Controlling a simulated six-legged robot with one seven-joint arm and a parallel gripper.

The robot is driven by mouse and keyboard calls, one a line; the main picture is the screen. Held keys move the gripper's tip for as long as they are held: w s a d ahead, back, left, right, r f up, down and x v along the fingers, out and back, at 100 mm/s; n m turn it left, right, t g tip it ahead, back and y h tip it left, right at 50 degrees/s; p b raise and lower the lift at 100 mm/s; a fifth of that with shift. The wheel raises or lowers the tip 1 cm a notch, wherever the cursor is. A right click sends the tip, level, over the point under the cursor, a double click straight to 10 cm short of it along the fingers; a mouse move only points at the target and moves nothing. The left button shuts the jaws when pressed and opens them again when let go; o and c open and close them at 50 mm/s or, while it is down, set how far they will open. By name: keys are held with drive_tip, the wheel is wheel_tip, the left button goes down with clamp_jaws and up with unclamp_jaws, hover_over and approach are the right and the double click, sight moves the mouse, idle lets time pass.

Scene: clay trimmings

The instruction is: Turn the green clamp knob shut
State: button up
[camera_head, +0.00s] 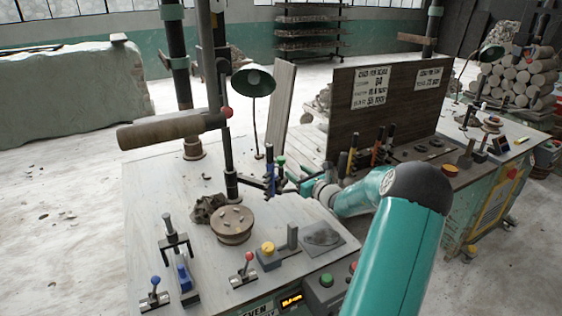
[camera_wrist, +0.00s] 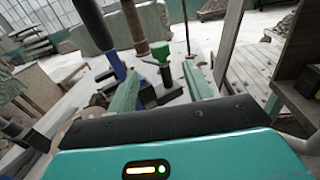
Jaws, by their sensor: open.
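The green clamp knob (camera_head: 281,160) sits on top of a dark upright stem near the back of the pale workbench (camera_head: 170,175). In the wrist view the green knob (camera_wrist: 160,48) is ahead, between the lines of my two fingers. My gripper (camera_head: 286,181) is low beside the stem in the head view. In the wrist view my gripper (camera_wrist: 160,76) has its green fingers spread wide, with no contact on the knob visible. Whether the fingertips reach as far as the stem is hard to tell.
A lamp (camera_head: 253,82) and a post with a red-ball lever (camera_head: 226,113) stand left of the knob. A dark board (camera_head: 350,130) rises at the right. A round wooden disc (camera_head: 232,224) and small coloured controls occupy the bench front.

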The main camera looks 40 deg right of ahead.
sight(284, 162)
drive_tip(key=w, duration=0.3)
drive_tip(key=w+d, duration=0.1)
drive_tip(key=w, duration=0.3)
drive_tip(key=w+d, duration=0.1)
drive_tip(key=w, duration=0.2)
drive_tip(key=shift+w, duration=0.25)
drive_tip(key=c, duration=1)
